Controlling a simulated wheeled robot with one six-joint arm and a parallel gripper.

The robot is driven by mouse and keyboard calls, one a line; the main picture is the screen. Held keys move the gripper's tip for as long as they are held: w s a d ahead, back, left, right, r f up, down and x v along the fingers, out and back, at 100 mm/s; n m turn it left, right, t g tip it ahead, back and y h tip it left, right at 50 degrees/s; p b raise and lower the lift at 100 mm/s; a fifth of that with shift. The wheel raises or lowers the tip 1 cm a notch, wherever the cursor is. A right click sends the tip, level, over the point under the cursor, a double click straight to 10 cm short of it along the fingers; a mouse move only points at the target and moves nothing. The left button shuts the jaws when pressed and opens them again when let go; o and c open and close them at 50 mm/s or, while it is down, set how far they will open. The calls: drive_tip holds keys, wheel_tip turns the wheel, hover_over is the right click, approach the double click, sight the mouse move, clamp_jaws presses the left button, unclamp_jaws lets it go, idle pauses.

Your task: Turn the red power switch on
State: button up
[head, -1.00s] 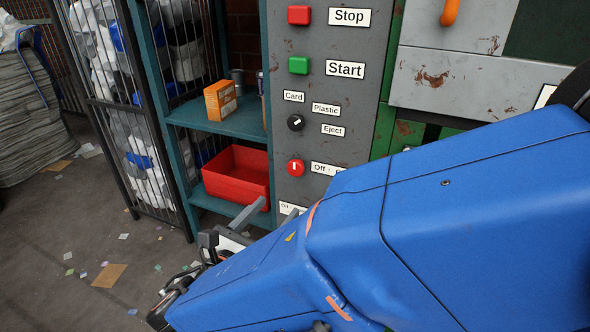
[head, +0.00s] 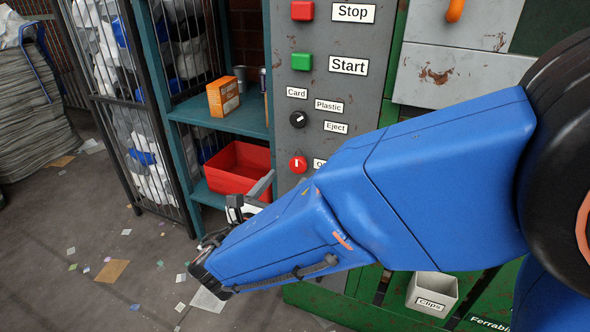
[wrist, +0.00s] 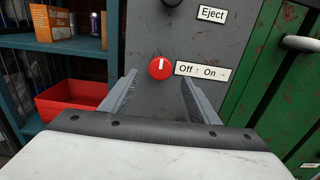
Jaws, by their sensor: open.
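The red power switch (wrist: 160,68) is a round knob on the grey control panel (wrist: 148,40). Its white mark points up, toward the "Off ↑" part of the label (wrist: 202,71) beside it; "On →" stands to the right on that label. In the head view the red switch (head: 298,164) shows above my arm, which covers most of its label. My gripper (wrist: 160,92) is open and empty, its two fingers pointing at the panel, with the switch seen between and just beyond the tips. In the head view most of the gripper is hidden behind my blue arm.
A black knob (head: 298,120) labelled Card, Plastic and Eject sits above the switch, with green Start (head: 302,62) and red Stop (head: 303,11) buttons higher. Left are a teal shelf (head: 240,121) with an orange box (head: 223,97) and a red bin (head: 236,166).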

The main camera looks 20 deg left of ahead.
sight(297, 167)
drive_tip(key=w, duration=0.6)
drive_tip(key=shift+w+d, duration=0.2)
drive_tip(key=shift+d, duration=0.05)
drive_tip(key=c, duration=1)
